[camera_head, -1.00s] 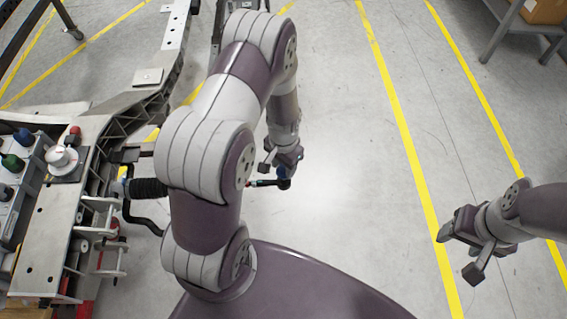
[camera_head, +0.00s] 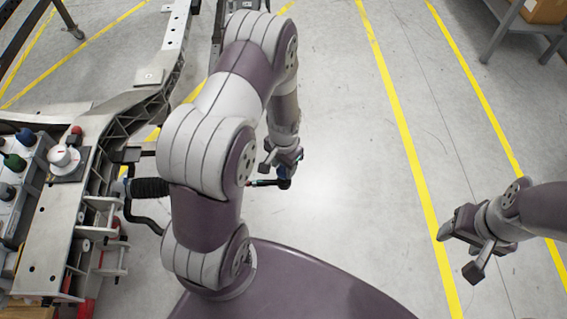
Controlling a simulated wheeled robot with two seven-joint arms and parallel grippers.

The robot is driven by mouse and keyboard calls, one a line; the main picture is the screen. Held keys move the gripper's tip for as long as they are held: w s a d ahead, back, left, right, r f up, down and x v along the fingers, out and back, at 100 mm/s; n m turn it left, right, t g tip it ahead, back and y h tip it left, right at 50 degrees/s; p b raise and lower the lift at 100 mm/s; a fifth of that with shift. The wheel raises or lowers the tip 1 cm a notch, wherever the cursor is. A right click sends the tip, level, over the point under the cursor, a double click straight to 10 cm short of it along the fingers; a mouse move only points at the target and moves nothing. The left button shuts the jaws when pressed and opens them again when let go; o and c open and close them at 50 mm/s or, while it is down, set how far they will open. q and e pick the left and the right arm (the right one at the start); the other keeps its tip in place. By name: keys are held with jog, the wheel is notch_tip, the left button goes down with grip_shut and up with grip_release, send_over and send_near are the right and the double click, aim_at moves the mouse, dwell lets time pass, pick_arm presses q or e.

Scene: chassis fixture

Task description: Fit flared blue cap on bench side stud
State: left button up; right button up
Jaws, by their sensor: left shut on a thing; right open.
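My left gripper (camera_head: 283,160) is shut on a small blue cap (camera_head: 283,172), which shows only partly beneath the fingers. The cap is right at the dark end joint (camera_head: 284,184) of a thin rod (camera_head: 262,183) with a red mark. The stud itself is hidden, and I cannot tell whether the cap sits on it or just above it. My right gripper (camera_head: 457,255) is open and empty over bare floor at the right.
A metal chassis frame (camera_head: 92,140) stands at the left, with a black ribbed boot (camera_head: 150,188) on its side. A tray (camera_head: 35,168) there holds blue, green and dark caps. A white and red round part (camera_head: 63,158) sits beside it. The floor between my grippers is clear.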

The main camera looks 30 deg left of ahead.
pick_arm(q)
jog(key=shift+f, duration=0.1)
jog(key=shift+f+b, duration=1.4)
jog(key=shift+f, duration=0.55)
jog(key=shift+p, duration=0.3)
jog(key=o, duration=1.3)
jog(key=shift+o, duration=0.2)
